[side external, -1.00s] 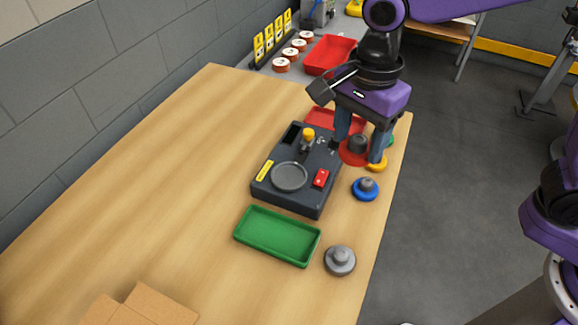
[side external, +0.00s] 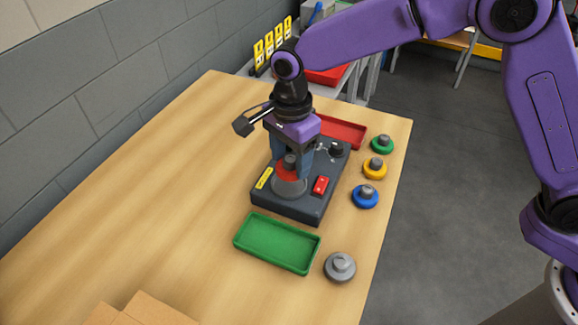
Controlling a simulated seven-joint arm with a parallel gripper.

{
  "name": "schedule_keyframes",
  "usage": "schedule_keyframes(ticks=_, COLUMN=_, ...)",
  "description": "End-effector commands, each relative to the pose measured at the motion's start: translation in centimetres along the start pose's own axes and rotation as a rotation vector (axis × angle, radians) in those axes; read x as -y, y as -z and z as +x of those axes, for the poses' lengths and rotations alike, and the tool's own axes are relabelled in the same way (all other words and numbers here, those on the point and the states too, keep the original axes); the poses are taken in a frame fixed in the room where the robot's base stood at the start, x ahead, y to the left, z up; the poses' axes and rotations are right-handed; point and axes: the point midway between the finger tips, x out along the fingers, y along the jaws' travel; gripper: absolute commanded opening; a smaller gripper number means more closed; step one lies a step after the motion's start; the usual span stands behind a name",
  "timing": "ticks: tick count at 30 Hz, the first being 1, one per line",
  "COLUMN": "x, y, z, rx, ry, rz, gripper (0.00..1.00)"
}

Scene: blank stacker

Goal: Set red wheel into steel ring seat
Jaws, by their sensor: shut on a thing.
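The red wheel (side external: 285,174) has a dark grey knob on top and is between the fingers of my gripper (side external: 289,170), which is shut on it. The wheel is over the round grey steel ring seat (side external: 289,190) on the dark machine block. The seat's front part shows below the wheel; its back part is hidden by the wheel and fingers. I cannot tell whether the wheel touches the seat or hangs slightly above it.
The dark machine block (side external: 310,204) has a red switch (side external: 321,185) and a yellow label. A green tray (side external: 277,243) stands in front, a red tray (side external: 342,131) behind. Blue (side external: 365,197), yellow (side external: 376,169), green (side external: 382,145) and grey (side external: 340,267) wheels stand at right. The table's left is clear.

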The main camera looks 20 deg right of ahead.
Motion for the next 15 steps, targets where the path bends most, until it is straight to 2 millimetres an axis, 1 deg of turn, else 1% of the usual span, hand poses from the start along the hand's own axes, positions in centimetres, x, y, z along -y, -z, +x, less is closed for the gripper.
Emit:
schedule_keyframes(ticks=2, x=0.4, y=-0.1, z=0.6, rx=-0.001, ry=-0.002, rz=0.0, gripper=0.28)
schedule_keyframes(ticks=6, x=0.3, y=-0.1, z=2.6, rx=-0.001, ry=-0.004, rz=0.0, gripper=0.28)
schedule_keyframes(ticks=9, x=0.3, y=-0.1, z=3.5, rx=-0.001, ry=-0.002, rz=0.0, gripper=0.28)
schedule_keyframes(ticks=15, x=0.3, y=-0.1, z=3.5, rx=0.0, ry=0.0, rz=0.0, gripper=0.28)
